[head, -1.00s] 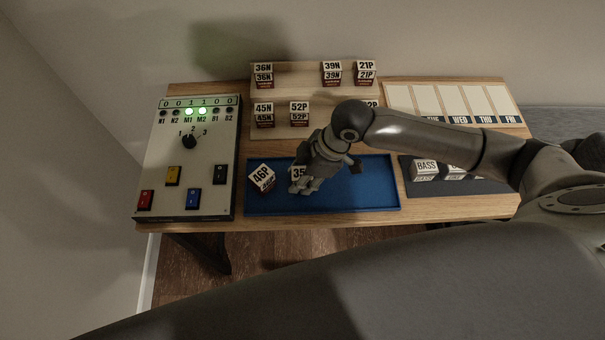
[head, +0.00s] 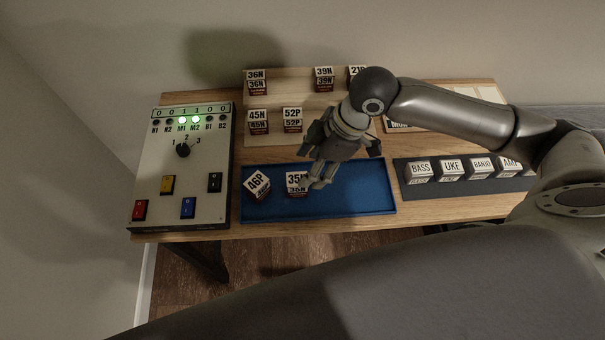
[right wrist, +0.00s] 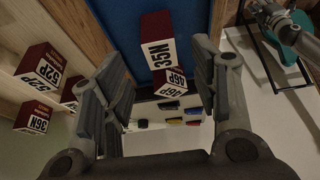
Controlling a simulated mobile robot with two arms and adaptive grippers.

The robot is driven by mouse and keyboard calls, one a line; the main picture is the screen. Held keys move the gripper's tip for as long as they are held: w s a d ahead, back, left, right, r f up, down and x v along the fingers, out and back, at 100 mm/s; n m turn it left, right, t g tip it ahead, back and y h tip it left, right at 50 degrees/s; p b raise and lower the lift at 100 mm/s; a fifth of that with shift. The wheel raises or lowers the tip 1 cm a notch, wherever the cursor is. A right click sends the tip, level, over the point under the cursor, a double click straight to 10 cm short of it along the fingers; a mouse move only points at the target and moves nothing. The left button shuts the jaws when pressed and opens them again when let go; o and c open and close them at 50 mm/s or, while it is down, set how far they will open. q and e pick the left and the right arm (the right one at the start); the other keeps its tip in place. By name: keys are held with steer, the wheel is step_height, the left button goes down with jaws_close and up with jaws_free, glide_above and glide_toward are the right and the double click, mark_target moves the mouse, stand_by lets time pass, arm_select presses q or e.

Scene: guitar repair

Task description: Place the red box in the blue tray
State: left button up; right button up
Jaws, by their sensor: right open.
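Two dark red boxes with white labels are in the blue tray (head: 350,200): the 46P box (head: 257,186), turned at an angle, and the 35N box (head: 297,184) to its right. My right gripper (head: 345,168) is open and empty, above the tray and just right of the 35N box. In the right wrist view, the 35N box (right wrist: 158,42) and the 46P box (right wrist: 172,82) show between and beyond the open fingers (right wrist: 160,88), apart from them. The frames do not single out one box as the red one.
More labelled boxes, such as 45N (head: 258,121), 52P (head: 292,120) and 39N (head: 324,78), stand on the wooden rack (head: 275,138) behind. A switch panel (head: 185,165) is left of the tray. A dark strip (head: 425,192) with white blocks is right. The tray's right half looks clear.

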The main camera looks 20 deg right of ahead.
steer(key=v, duration=0.3)
steer(key=shift+s+d+r, duration=0.1)
steer(key=shift+r, duration=0.2)
stand_by(0.3)
